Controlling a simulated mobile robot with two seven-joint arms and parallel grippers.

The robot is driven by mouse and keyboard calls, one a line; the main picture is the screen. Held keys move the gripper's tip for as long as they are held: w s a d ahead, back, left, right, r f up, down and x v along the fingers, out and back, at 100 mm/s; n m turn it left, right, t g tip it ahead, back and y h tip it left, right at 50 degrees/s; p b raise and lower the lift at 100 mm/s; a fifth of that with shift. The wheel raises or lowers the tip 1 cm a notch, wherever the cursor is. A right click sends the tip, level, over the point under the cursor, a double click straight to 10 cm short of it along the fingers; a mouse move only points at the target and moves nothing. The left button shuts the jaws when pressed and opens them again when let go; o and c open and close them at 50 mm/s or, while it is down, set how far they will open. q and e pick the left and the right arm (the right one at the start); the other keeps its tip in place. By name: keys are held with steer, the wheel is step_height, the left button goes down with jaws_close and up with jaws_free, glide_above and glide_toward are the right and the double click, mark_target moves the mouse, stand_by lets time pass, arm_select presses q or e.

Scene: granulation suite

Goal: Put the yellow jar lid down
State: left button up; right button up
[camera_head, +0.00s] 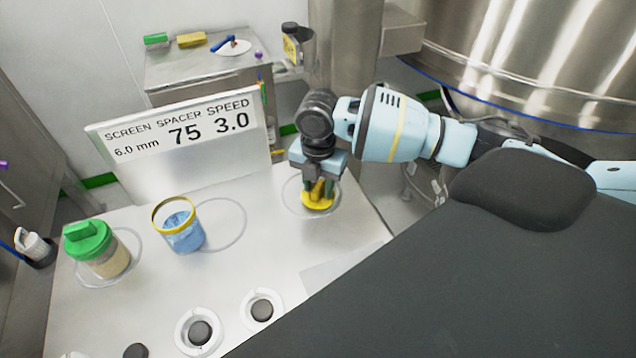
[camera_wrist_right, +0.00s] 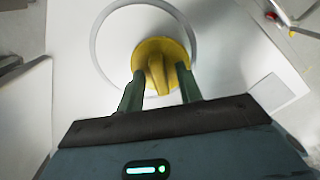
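The yellow jar lid (camera_head: 317,203) lies flat inside a ring outline on the steel worktop, at the right end, with its grip ridge up. It also shows in the right wrist view (camera_wrist_right: 175,47). My right gripper (camera_head: 318,186) is directly above it, pointing down. Its two fingers (camera_wrist_right: 160,70) stand on either side of the ridge, with a gap visible between them and the ridge. An uncovered jar with a yellow rim and blue contents (camera_head: 184,232) stands left of the lid. My left gripper is not in view.
A jar with a green lid (camera_head: 98,252) stands at the left of the worktop (camera_head: 250,260). A sign (camera_head: 185,140) stands along the back edge. Round dark knobs (camera_head: 262,309) are at the front. An empty ring outline lies beside the uncovered jar. A side table (camera_head: 200,72) is behind.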

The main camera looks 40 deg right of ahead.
mark_target(318, 186)
step_height(318, 186, up, 12)
steer(key=p, duration=0.1)
steer(key=shift+r, duration=0.15)
stand_by(0.3)
stand_by(1.4)
